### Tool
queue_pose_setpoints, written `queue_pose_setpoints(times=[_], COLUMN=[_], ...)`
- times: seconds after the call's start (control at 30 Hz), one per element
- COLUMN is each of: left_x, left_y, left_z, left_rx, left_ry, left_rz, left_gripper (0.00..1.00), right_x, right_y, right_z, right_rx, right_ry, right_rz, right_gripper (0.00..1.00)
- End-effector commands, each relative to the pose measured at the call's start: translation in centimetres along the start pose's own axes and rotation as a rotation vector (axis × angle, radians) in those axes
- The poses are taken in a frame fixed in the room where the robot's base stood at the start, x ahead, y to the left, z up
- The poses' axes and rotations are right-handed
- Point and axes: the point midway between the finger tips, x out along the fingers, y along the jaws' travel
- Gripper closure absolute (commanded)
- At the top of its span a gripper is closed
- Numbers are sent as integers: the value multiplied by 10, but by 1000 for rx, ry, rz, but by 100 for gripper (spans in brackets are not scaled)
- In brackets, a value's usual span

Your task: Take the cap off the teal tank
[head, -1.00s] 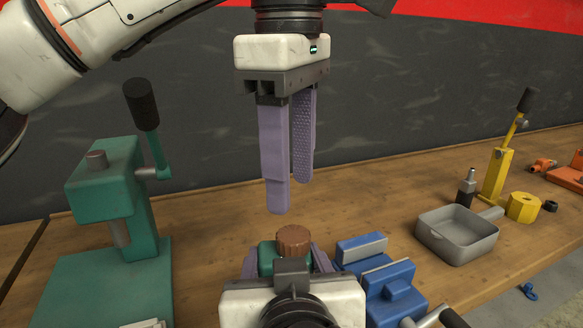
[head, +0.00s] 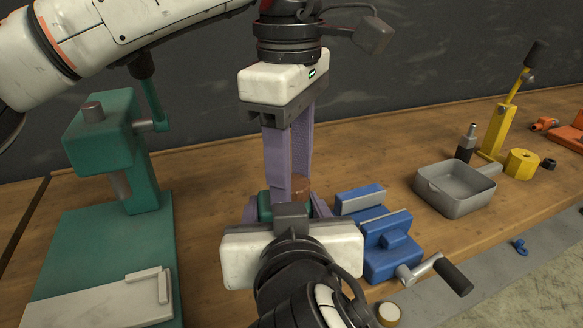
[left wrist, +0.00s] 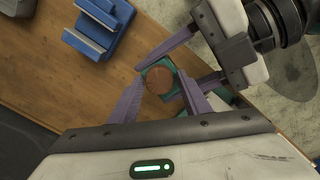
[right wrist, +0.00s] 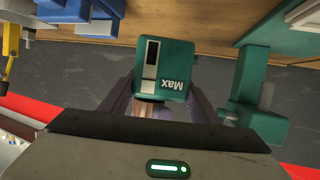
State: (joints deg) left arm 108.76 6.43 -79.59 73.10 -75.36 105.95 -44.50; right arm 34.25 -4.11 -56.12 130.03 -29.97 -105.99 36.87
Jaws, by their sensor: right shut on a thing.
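The teal tank (head: 265,207) is held upright in my right gripper (head: 284,208), with its brown round cap (head: 302,187) on top. The right wrist view shows the tank's side (right wrist: 172,58) with "Max" lettering between the two purple fingers. My left gripper (head: 292,188) points down from above, with its fingertips at cap height. In the left wrist view the cap (left wrist: 159,80) lies between the open left fingers (left wrist: 161,88). Contact with the cap cannot be told. In the head view the near left finger partly hides the cap.
A green press (head: 110,150) stands to the left. A blue vise (head: 385,240) with a crank handle is close on the right of the tank. A grey tray (head: 455,190) and a yellow lever tool (head: 497,130) stand farther right.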

Motion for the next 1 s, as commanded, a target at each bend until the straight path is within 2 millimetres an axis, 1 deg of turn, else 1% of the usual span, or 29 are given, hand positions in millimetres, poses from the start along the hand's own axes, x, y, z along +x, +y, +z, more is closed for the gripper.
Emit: queue_pose_setpoints(times=[0.03, 0.1, 0.2, 0.27, 0.37, 0.6, 0.7, 0.83, 1.0], left_x=[0, 0, 0, 0, 0, -1, -1, -1, -1], left_y=[0, 0, 0, 0, 0, -1, -1, -1, -2], left_z=[0, 0, 0, 0, 0, 0, 1, 1, 1], left_rx=[0, 0, 0, -7, -86, -518, -653, -732, -737], left_ry=[0, 0, 0, 0, 0, 1, 1, 1, 1], left_rz=[0, 0, -1, -1, -1, -3, -3, -3, -3], left_gripper=[66, 78, 93, 93, 93, 93, 93, 93, 93], right_x=[0, 0, 0, 0, 0, 0, 0, 0, 0], right_y=[0, 0, 0, 0, 0, 0, 0, 1, 1], right_z=[-1, -1, -1, -1, -1, -1, -1, -1, -1], right_rx=[1, 1, 1, 2, 2, 2, 2, 2, 2], right_ry=[3, 3, 3, 3, 3, 3, 3, 3, 3], right_rz=[-1, -1, 0, 0, 0, 1, 1, 1, 2], right_gripper=[100, 100, 100, 100, 100, 100, 100, 100, 100])
